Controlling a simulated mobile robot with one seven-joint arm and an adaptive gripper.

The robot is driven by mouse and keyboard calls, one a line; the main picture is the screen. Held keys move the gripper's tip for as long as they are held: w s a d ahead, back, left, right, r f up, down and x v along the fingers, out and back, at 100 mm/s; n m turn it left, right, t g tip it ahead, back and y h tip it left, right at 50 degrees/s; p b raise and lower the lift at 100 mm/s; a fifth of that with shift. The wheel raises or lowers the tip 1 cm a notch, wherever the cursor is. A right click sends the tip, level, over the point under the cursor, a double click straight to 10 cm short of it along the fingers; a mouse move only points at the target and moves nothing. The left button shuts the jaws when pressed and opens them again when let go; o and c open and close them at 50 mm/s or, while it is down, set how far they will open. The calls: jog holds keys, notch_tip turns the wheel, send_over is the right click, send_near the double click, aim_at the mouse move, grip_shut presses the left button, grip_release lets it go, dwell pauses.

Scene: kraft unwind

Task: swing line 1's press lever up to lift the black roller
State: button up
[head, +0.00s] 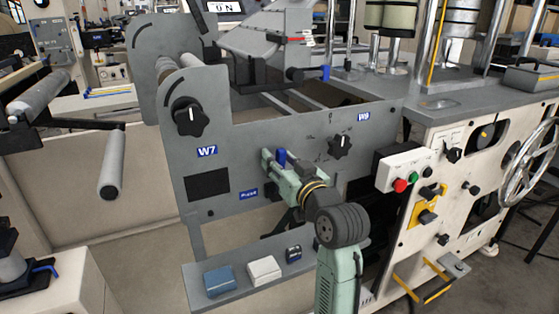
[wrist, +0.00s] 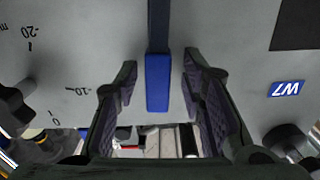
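In the wrist view, the press lever is a dark bar with a blue grip (wrist: 158,82), hanging between the two fingers. The blue grip also shows in the head view (head: 281,157), in front of the grey side plate (head: 235,140). My gripper (head: 272,163) is at the plate, right of the W7 label. Its fingers are open on either side of the blue grip, with a visible gap on both sides in the wrist view. The lever's pivot is hidden behind my gripper in the head view. I cannot clearly make out the black roller.
Black star knobs stick out of the plate at upper left (head: 189,117) and right (head: 341,146). A shelf (head: 240,296) below carries small boxes. A control box (head: 403,170) with red and green buttons stands right of my arm. Another blue-tipped lever (head: 326,73) is above.

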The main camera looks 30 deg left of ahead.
jog(key=v, duration=1.2)
jog(key=shift+a, duration=0.1)
